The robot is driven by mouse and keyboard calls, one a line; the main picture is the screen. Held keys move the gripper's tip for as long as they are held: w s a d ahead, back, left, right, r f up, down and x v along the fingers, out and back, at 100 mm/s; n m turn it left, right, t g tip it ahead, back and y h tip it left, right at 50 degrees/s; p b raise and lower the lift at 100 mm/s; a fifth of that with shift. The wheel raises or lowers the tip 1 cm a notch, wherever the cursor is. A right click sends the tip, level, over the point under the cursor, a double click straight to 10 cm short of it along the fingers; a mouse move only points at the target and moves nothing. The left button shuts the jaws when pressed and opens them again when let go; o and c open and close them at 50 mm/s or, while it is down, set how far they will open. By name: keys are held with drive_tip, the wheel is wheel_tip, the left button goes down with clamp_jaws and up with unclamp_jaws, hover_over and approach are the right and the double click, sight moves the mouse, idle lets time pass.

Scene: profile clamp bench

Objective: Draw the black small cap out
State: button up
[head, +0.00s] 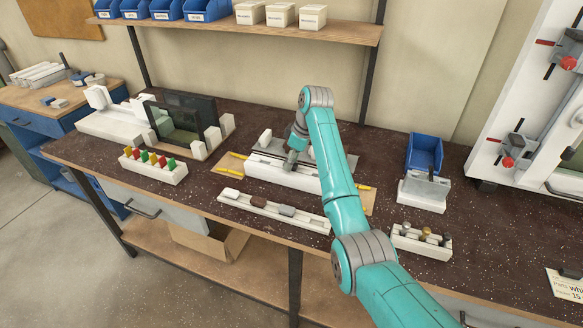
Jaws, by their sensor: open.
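My gripper (290,163) is open and points down over the long white clamp fixture (272,175) at the middle of the bench. The gripper is small in the picture, so I cannot tell whether its fingers touch anything. My arm hides the right part of the fixture. I cannot make out a black small cap for certain. A small white holder (418,245) to the right of my arm carries several small knob-like pieces, some dark and some brass-coloured. A white tray (306,220) in front of the fixture holds a white, a brown and a grey block.
A white rack (155,173) with red, yellow and green pieces stands at left. Behind it is a dark clear panel (182,122). A blue bin (425,153) and a grey-white block fixture (424,193) stand at right. A shelf (340,30) with bins hangs above.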

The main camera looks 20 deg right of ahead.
clamp_jaws()
drive_tip(key=shift+r, duration=0.9)
idle(0.7)
wheel_tip(320, 180, up, 8)
drive_tip(key=shift+f, duration=0.15)
idle(1.1)
